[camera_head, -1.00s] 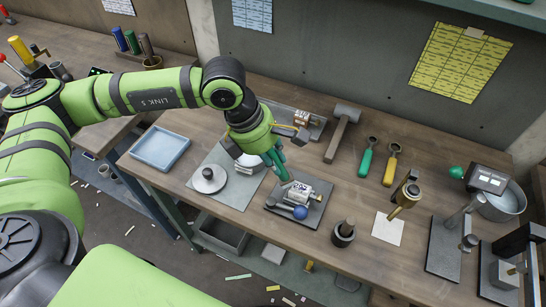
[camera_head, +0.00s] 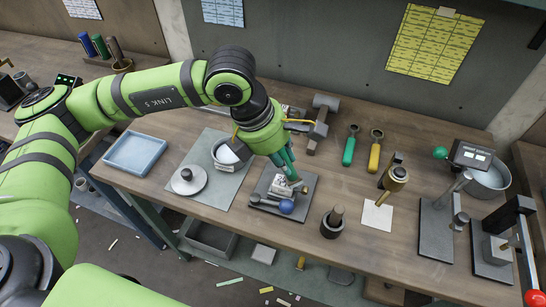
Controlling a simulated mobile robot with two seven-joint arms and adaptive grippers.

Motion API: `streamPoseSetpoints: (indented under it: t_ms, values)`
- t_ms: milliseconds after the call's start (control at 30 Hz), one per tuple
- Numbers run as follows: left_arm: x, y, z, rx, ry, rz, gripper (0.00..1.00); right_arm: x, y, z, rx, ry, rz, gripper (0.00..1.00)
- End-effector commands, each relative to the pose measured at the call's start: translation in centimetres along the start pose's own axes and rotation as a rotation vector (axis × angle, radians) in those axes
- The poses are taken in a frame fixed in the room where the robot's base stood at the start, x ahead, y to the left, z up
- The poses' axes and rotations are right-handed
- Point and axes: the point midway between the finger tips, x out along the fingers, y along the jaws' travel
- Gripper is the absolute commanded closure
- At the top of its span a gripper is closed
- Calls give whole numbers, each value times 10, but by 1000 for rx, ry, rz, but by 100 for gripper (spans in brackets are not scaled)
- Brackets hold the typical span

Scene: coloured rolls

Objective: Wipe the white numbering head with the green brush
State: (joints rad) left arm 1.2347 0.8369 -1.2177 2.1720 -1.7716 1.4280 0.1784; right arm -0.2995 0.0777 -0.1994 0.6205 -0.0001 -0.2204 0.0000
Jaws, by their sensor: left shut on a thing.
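The white numbering head (camera_head: 279,187) sits on a dark square plate (camera_head: 308,192) in the middle of the bench, beside a blue ball knob (camera_head: 286,206). My left gripper (camera_head: 281,157) is shut on the green brush (camera_head: 289,168), above the plate and pointing down. The brush's lower end is at the upper right part of the numbering head and hides some of it. It seems to touch the head, but I cannot tell for certain. My right gripper is not in view.
A hammer (camera_head: 320,125) and green-handled (camera_head: 349,150) and yellow-handled (camera_head: 374,156) tools lie behind. A blue tray (camera_head: 134,153) is far left.

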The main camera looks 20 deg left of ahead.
Motion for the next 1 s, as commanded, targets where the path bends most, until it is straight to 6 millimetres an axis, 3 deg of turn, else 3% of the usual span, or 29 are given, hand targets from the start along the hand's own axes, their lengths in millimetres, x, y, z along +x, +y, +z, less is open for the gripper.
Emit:
streamPoseSetpoints:
  t_ms: [300,1000]
  values:
    - [2,-2,-5,-3,12,-13,100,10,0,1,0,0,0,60]
    - [-15,21,-38,-6,6,-3,100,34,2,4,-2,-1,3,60]
